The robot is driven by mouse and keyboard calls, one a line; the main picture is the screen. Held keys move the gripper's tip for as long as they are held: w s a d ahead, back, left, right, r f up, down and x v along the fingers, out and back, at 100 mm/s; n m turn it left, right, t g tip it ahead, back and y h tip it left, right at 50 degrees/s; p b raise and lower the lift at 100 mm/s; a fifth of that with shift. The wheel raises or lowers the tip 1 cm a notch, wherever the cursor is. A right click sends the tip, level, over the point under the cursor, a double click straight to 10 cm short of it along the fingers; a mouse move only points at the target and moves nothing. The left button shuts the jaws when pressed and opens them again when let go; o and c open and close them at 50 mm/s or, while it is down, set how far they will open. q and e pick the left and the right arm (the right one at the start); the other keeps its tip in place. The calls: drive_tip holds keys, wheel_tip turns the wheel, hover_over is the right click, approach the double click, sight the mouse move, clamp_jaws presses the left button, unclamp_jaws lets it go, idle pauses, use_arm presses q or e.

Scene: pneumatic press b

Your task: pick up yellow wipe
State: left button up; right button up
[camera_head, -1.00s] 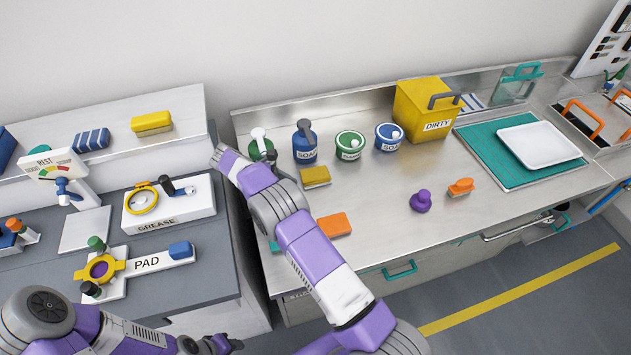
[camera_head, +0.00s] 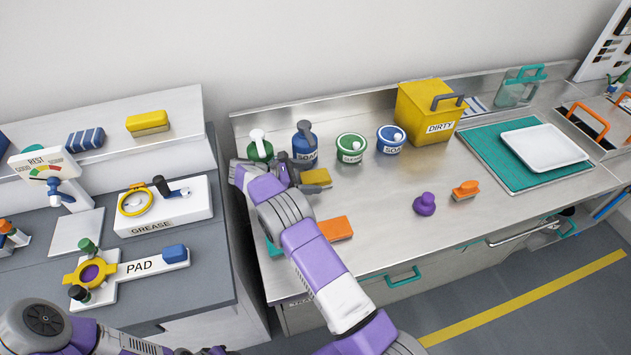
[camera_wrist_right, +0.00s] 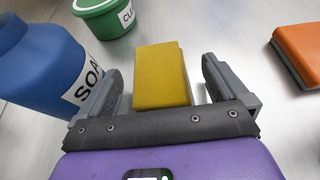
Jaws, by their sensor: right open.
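The yellow wipe (camera_head: 316,178) is a flat block on the steel counter, in front of the blue soap bottle. My right gripper (camera_head: 294,172) is open just left of it in the head view. In the right wrist view, the wipe (camera_wrist_right: 161,75) lies between the two open fingers (camera_wrist_right: 162,82), with a gap visible at the right finger.
The blue soap bottle (camera_wrist_right: 45,65) stands close to my right gripper's left finger. A green tub (camera_head: 351,147) stands behind the wipe, and an orange block (camera_head: 335,228) lies in front. Another yellow block (camera_head: 148,123) is on the left shelf. The counter's middle is mostly clear.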

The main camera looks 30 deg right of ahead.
drive_tip(key=shift+x, duration=1.1)
drive_tip(key=c, duration=1.1)
drive_tip(key=shift+a+r, duration=0.1)
